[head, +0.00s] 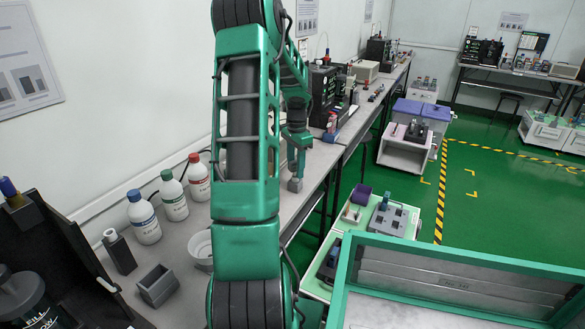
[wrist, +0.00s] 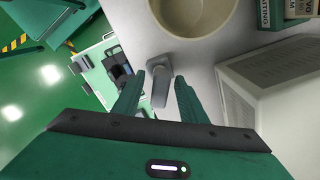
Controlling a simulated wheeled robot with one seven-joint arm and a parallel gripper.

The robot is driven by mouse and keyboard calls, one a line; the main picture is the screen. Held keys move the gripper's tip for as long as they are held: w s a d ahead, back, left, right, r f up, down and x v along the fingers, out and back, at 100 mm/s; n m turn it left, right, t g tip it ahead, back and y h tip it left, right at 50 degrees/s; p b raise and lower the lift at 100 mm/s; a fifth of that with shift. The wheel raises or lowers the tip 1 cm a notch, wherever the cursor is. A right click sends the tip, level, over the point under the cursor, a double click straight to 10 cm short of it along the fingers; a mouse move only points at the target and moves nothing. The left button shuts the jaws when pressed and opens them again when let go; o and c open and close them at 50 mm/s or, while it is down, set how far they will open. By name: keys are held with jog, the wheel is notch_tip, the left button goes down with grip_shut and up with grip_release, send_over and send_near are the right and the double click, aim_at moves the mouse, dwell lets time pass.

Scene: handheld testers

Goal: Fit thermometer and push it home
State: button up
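My gripper (wrist: 158,78) is open, with its two green fingers apart in the wrist view. A small grey piece with a block-like end (wrist: 160,86) shows between the fingers, with a gap visible on each side. Whether it is the thermometer or its holder I cannot tell. In the head view my gripper (head: 296,142) points down over the bench edge, and a grey block (head: 295,184) shows just below it. No thermometer can be made out for certain in either view.
On the bench stand several bottles (head: 172,196), a white bowl (head: 198,248) and a grey open box (head: 157,285). A cream round vessel (wrist: 195,14) and a vented box (wrist: 280,88) flank the gripper. A slotted grey block (head: 393,219) sits on a low stand right of the bench.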

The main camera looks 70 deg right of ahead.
jog(key=shift+r, duration=0.1)
notch_tip(320, 180, up, 11)
jog(key=shift+f, duration=0.2)
jog(key=shift+w, duration=0.1)
dwell(0.4)
